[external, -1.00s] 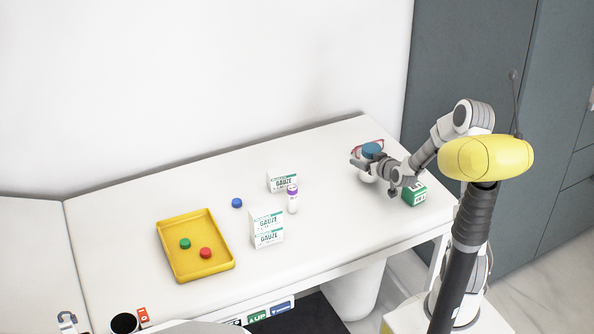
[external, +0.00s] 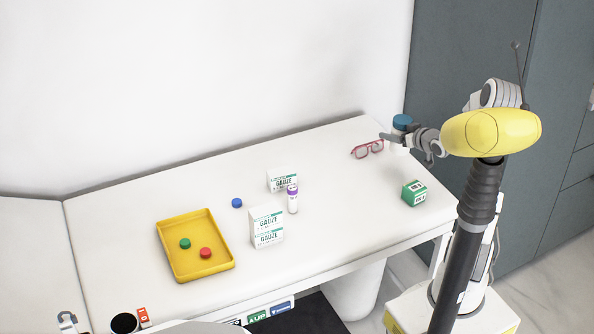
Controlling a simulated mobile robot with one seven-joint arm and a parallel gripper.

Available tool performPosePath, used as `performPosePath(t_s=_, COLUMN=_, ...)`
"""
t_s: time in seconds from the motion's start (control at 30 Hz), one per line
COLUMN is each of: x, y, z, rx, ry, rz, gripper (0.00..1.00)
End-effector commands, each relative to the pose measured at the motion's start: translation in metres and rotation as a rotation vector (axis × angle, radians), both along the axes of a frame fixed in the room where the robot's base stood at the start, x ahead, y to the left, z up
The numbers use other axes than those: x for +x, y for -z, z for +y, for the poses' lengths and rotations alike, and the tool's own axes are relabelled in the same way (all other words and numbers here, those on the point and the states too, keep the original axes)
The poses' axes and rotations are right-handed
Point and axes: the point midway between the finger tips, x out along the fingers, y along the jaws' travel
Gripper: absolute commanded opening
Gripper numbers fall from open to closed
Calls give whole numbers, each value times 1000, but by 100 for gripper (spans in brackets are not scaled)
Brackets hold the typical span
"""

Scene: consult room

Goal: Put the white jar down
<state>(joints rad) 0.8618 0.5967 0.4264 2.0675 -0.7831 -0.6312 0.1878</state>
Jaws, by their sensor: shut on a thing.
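The white jar (external: 398,147) with a blue lid (external: 402,121) is at the far right end of the white table (external: 330,220). My gripper (external: 393,138) is shut around the jar below its lid. The jar looks upright. Part of its body is hidden by my gripper, and I cannot tell how far its bottom is above the table surface.
Red glasses (external: 368,149) lie just left of the jar. A green box (external: 414,193) is nearer the front edge. Gauze boxes (external: 267,228), a purple-capped tube (external: 292,200), a blue cap (external: 237,203) and a yellow tray (external: 228,265) with green and red caps are farther left.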

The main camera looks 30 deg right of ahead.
Motion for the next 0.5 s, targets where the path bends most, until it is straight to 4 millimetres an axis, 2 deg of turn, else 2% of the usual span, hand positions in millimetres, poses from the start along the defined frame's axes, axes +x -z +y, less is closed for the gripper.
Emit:
performPosePath(t_s=0.03, x=13, y=-4, z=4, rx=-3, ry=-35, rz=-2, gripper=21)
performPosePath(t_s=0.2, x=48, y=-8, z=19, rx=-1, ry=-154, rz=-1, gripper=21)
performPosePath(t_s=0.5, x=95, y=1, z=46, rx=-1, ry=-356, rz=1, gripper=21)
